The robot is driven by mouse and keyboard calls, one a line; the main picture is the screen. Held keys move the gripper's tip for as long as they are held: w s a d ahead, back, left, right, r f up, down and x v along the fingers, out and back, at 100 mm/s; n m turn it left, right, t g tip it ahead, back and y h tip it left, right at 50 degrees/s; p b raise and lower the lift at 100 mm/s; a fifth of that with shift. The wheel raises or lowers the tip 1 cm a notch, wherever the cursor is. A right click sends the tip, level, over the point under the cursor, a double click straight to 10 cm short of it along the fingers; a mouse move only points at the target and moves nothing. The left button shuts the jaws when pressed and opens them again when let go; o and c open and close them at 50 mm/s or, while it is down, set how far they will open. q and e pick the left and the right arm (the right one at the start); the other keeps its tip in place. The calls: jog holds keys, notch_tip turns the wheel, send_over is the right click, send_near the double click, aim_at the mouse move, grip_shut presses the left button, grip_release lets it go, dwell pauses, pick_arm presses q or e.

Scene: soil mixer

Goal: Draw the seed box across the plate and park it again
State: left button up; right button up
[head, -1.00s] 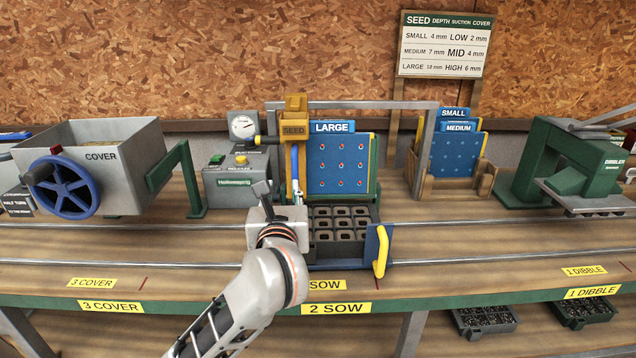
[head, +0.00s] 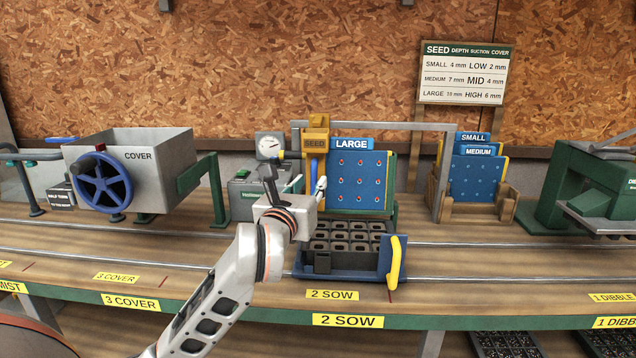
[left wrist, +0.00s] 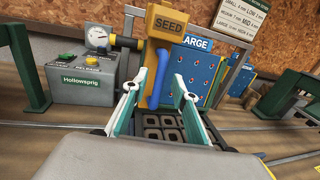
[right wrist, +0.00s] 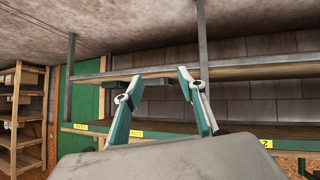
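The yellow seed box (head: 316,143), marked SEED, stands at the left edge of the upright blue plate (head: 347,180) labelled LARGE. The plate has rows of holes with small reddish seeds. My left gripper (head: 295,182) is in front of the box's lower part, its fingers spread. In the left wrist view, the seed box (left wrist: 168,28) and a blue tube (left wrist: 162,75) below it appear beyond and between the open fingers (left wrist: 155,84). I see no contact with the box. My right gripper (right wrist: 160,80) is open and empty, away from the bench.
A dark cell tray (head: 345,238) sits below the plate, with a yellow handle (head: 394,262) at its right. A grey frame (head: 400,126) spans above the plate. The control box with gauge (head: 270,146) stands left. The rack of SMALL and MEDIUM plates (head: 480,180) is right.

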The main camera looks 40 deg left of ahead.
aim_at(314, 180)
pick_arm(q)
jog(key=x, duration=0.3)
jog(key=shift+w, duration=0.35)
grip_shut()
jog(key=shift+w, duration=0.1)
